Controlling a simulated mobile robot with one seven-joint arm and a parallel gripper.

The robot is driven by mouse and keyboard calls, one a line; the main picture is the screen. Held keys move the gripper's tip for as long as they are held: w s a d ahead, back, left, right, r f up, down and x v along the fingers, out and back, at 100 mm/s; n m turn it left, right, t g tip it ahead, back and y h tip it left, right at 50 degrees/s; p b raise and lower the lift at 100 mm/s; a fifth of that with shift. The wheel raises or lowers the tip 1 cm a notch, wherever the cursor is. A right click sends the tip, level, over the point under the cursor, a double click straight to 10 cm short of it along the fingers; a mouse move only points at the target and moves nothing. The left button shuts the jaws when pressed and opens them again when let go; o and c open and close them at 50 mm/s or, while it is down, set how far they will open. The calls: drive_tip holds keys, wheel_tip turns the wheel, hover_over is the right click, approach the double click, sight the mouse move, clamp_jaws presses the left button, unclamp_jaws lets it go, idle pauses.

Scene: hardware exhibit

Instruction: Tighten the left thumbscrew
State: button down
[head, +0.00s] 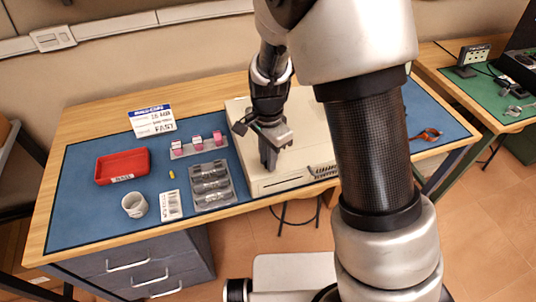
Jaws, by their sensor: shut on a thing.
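A beige computer case (318,128) lies flat on the blue mat of the workbench. My gripper (269,165) points down over the left part of the case, with its fingers close together near the case top. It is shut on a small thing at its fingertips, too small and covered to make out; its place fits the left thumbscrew. No thumbscrew shows clearly in this view. My arm hides much of the right side of the case.
An orange-brown strap (427,134) lies right. The mat's front left is clear.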

drive_tip(key=shift+m+p, duration=0.9)
drive_tip(key=shift+m, duration=0.9)
drive_tip(key=c, duration=1.7)
unclamp_jaws()
drive_tip(key=shift+o, duration=0.2)
drive_tip(key=shift+r, duration=0.1)
wheel_tip(320, 180, up, 17)
drive_tip(key=p, duration=0.1)
drive_tip(key=shift+r+p, duration=0.15)
drive_tip(key=shift+p, duration=0.25)
